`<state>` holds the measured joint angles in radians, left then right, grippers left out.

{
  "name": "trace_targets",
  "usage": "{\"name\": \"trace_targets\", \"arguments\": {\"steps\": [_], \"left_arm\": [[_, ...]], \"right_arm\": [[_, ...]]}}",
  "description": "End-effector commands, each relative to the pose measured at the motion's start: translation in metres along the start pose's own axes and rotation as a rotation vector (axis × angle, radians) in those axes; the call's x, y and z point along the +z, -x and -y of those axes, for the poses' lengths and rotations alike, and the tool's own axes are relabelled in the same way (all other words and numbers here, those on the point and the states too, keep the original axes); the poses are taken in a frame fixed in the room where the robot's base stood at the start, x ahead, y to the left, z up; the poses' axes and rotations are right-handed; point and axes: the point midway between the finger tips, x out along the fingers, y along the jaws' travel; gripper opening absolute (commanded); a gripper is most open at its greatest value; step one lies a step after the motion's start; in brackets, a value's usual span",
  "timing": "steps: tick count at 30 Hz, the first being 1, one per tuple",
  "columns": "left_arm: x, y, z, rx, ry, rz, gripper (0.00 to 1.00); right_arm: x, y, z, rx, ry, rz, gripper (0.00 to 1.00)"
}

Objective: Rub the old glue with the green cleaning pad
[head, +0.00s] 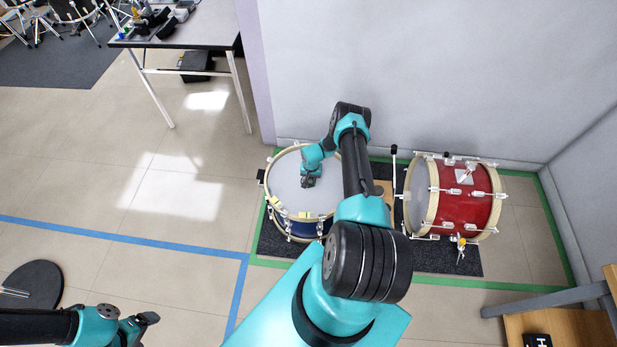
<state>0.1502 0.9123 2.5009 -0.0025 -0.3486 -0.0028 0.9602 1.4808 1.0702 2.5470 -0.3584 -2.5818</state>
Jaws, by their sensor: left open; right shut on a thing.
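My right arm reaches over to a blue drum (300,229) with a pale round top. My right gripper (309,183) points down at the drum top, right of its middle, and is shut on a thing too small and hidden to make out. I cannot tell whether it touches the skin. I cannot make out the green cleaning pad or any old glue. Small yellowish blocks (305,215) sit at the drum's near rim. My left gripper (148,320) is open, low at the left, over the floor and far from the drum.
A red drum (467,200) lies on its side to the right, on the dark mat (440,258). A wall (400,70) stands close behind. A table (200,25) is at the top left.

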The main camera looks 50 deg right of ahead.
Motion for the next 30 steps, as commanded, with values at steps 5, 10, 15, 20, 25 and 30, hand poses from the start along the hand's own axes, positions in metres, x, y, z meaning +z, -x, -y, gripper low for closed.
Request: {"name": "trace_targets", "arguments": {"steps": [5, 10, 15, 20, 25, 30], "left_arm": [[0.0, 0.0, 0.0, 0.0, 0.0, 0.0, 0.84], [0.0, 0.0, 0.0, 0.0, 0.0, 0.0, 0.84], [0.0, 0.0, 0.0, 0.0, 0.0, 0.0, 0.84], [0.0, 0.0, 0.0, 0.0, 0.0, 0.0, 0.84], [0.0, 0.0, 0.0, 0.0, 0.0, 0.0, 0.84], [0.0, 0.0, 0.0, 0.0, 0.0, 0.0, 0.84]], "right_arm": [[0.0, -0.001, -0.013, 0.001, -0.002, 0.001, 0.08], [0.0, -0.002, -0.022, 0.0, -0.001, 0.001, 0.08], [0.001, -0.002, -0.024, 0.0, 0.0, 0.001, 0.08], [0.001, -0.002, -0.024, 0.001, 0.0, 0.002, 0.08], [0.001, 0.0, -0.024, 0.001, -0.001, 0.001, 0.08], [0.0, 0.0, -0.023, 0.0, 0.0, 0.0, 0.08]]}}
